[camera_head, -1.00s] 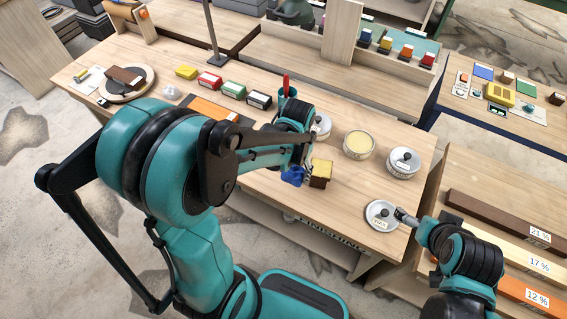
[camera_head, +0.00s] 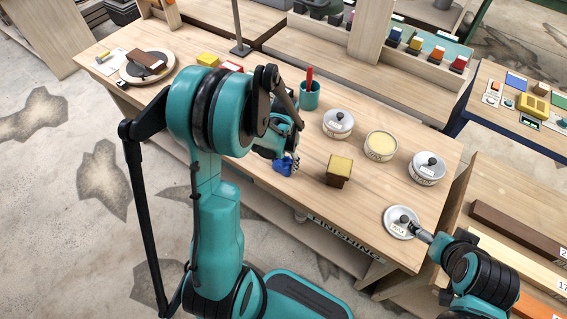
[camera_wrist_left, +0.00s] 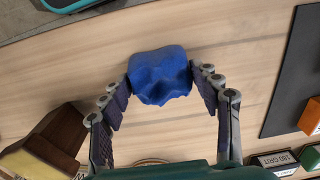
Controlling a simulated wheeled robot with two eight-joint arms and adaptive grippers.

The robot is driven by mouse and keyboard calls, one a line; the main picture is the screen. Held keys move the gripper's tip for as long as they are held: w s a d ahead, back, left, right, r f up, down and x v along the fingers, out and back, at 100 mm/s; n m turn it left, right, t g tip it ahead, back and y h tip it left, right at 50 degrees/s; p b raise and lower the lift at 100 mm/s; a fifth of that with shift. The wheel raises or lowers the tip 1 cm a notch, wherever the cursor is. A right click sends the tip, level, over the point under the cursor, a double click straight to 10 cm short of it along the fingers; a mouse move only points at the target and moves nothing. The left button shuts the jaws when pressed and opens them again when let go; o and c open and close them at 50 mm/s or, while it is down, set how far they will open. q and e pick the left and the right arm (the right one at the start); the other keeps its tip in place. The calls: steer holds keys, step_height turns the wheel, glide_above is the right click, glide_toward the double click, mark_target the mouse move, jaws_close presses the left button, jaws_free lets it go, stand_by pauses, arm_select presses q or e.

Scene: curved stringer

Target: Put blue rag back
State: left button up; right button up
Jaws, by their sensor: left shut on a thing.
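The crumpled blue rag (camera_head: 285,166) is between the fingers of my left gripper (camera_head: 292,158), at or just above the middle of the bench; I cannot tell if it touches the wood. In the left wrist view the rag (camera_wrist_left: 160,75) is pinched between both fingers of the left gripper (camera_wrist_left: 160,82). My right gripper (camera_head: 412,224) is at the knob of a round grey lid (camera_head: 396,226) at the bench's front right; its fingers are too small to read.
A yellow-topped brown block (camera_head: 339,170) stands right of the rag. An open tin (camera_head: 381,146) with yellow contents stands between two lidded tins (camera_head: 338,123) (camera_head: 427,167). A teal cup (camera_head: 309,96) with a red-handled tool stands behind. Bare wood lies around the rag.

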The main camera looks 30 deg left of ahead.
arm_select(q)
steer(key=shift+f, duration=0.2)
steer(key=o, duration=1)
